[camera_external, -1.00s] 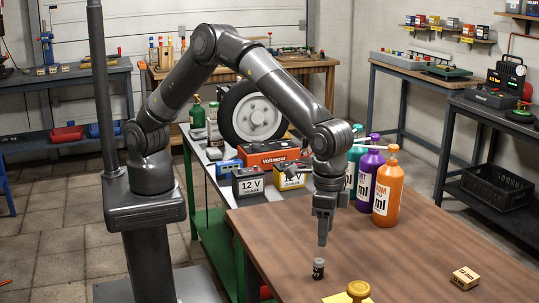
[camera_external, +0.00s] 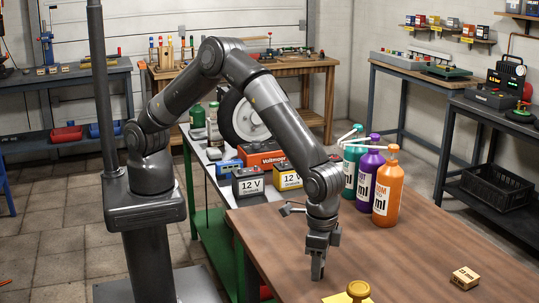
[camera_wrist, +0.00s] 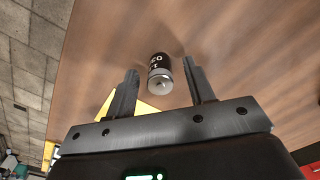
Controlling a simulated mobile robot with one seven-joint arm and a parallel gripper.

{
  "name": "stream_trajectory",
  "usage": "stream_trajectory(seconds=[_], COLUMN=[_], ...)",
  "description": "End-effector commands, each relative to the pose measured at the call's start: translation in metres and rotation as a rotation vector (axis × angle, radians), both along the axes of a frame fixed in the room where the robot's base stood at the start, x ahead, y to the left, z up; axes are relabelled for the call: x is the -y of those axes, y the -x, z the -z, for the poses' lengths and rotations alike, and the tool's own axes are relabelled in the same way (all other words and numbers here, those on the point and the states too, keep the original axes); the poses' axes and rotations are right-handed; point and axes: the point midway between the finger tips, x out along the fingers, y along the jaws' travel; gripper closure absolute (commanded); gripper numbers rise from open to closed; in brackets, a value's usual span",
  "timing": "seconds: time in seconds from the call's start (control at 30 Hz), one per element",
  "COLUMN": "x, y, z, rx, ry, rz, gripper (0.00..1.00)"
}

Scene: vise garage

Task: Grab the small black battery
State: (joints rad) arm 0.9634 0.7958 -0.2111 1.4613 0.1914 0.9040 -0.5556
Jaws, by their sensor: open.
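The small black battery (camera_wrist: 159,62) has white lettering and a silver end. In the wrist view it appears between the two fingers of my gripper (camera_wrist: 161,68), with a visible gap on each side. I cannot tell how far down the fingers reach around it. In the external view my gripper (camera_external: 318,274) points down just above the wooden table (camera_external: 415,240) near its front left part. There the fingers hide the battery. My gripper is open and empty.
A small wooden block (camera_external: 465,278) lies to the right. Orange (camera_external: 388,190), purple (camera_external: 369,178) and teal (camera_external: 352,165) bottles stand at the back. The middle of the tabletop is clear.

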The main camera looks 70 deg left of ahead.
Motion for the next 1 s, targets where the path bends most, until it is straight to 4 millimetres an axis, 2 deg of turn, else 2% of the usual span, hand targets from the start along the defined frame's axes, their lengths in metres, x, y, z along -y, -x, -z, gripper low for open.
stream_trajectory(seconds=[0.07, 0.6, 0.87, 1.0], x=[0.0001, 0.0000, 0.0001, 0.0002], y=[-0.0001, -0.0001, -0.0002, -0.0003], z=[-0.0002, -0.0004, -0.0015, -0.0089], rx=[0.000, 0.000, 0.000, 0.001], ry=[0.000, 0.000, 0.000, 0.001], rz=[0.000, 0.000, 0.000, 0.000], gripper=[0.55, 1.00, 1.00, 1.00])
